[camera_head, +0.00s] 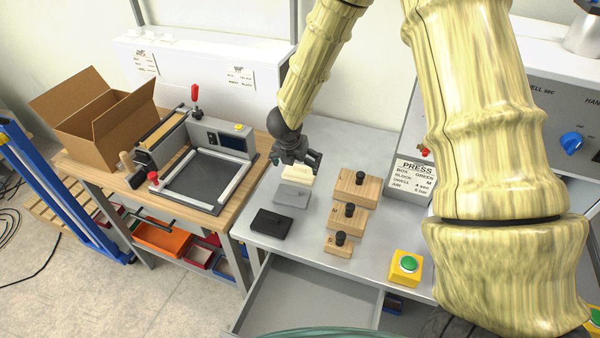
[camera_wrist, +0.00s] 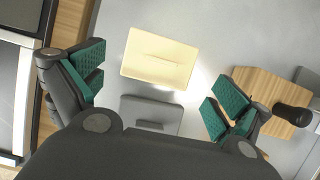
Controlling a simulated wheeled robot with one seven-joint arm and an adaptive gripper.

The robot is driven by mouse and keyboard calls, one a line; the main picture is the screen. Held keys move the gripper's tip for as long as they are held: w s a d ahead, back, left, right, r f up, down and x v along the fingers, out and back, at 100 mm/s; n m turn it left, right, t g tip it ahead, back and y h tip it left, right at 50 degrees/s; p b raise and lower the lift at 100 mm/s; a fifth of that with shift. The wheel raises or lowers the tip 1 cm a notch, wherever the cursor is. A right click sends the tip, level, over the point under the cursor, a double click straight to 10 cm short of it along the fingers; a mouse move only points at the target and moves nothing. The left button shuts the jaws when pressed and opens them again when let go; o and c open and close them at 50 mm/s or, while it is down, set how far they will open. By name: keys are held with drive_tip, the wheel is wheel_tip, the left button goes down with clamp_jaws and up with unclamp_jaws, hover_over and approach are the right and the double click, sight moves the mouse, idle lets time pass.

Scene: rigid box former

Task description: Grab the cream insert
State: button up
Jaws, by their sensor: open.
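The cream insert (camera_wrist: 158,58) shows in the wrist view as a pale rectangular block with a thin line across its top. It lies between and beyond the two green-padded fingertips of my gripper (camera_wrist: 152,100), which is open and empty. In the head view the cream insert (camera_head: 297,172) sits at the top of a grey block (camera_head: 292,192), partly hidden by my gripper (camera_head: 297,160) just above it. I cannot tell whether the fingers touch it. The grey block also shows below the insert in the wrist view (camera_wrist: 150,113).
Several wooden blocks with black knobs (camera_head: 355,184) stand close on the right. A black flat piece (camera_head: 271,223) lies in front. A yellow box with a green button (camera_head: 405,266) is near the front edge. A press sign (camera_head: 411,180) stands right; a cardboard box (camera_head: 100,120) is far left.

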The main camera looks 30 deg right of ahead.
sight(300, 168)
drive_tip(key=shift+d+f+p, duration=0.15)
drive_tip(key=shift+f+p, duration=0.1)
drive_tip(key=shift+p, duration=0.05)
drive_tip(key=shift+p+x, duration=0.9)
drive_tip(key=shift+x, duration=1.45)
drive_tip(key=shift+w+d+r, duration=0.1)
drive_tip(key=shift+w, duration=0.1)
drive_tip(key=shift+c, duration=0.2)
drive_tip(key=c, duration=0.4)
